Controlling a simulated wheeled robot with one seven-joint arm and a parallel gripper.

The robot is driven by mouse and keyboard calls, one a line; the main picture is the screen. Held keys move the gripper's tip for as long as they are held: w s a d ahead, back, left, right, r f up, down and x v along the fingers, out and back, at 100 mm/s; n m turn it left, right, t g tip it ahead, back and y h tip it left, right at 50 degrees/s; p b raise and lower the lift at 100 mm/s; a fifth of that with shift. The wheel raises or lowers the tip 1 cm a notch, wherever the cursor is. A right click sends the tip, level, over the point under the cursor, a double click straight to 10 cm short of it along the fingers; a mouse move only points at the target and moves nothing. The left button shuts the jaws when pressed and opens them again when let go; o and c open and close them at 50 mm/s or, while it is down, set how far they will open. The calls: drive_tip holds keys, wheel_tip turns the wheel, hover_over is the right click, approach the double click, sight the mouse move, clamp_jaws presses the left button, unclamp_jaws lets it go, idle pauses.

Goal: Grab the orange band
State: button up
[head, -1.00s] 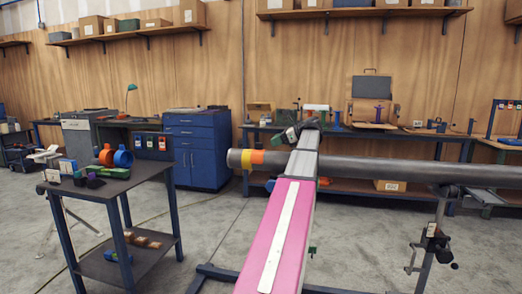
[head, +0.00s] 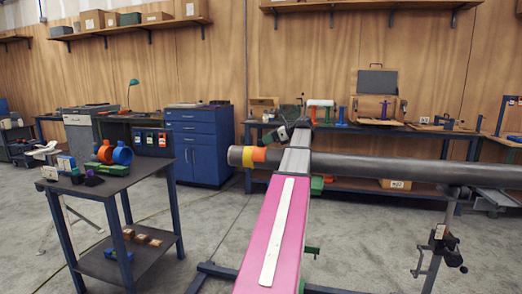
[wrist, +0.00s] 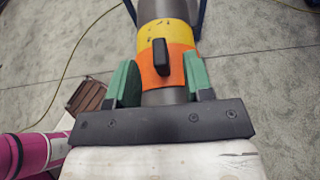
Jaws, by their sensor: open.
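The orange band (head: 259,155) is wrapped around the grey pipe (head: 350,166) near its left end, beside a yellow band (head: 247,156). In the wrist view the orange band (wrist: 152,79) lies between the two green fingers of my gripper (wrist: 161,64). The fingers are open, one on each side of the pipe, and the right one overlaps the band's edge in the picture. I cannot tell whether either finger touches it. A small black block (wrist: 161,56) shows in front of the orange and yellow bands. In the head view my arm crosses in front of the pipe just right of the band.
The pipe rests on a stand (head: 436,240) at the right. A dark table (head: 118,184) at left carries an orange ring (head: 105,152), a blue ring (head: 122,153) and small items. A blue cabinet (head: 198,150) and a workbench (head: 350,135) stand behind. Bare floor lies between table and pipe.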

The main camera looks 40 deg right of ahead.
sight(261, 141)
drive_tip(key=x, duration=0.4)
clamp_jaws()
drive_tip(key=shift+r, duration=0.1)
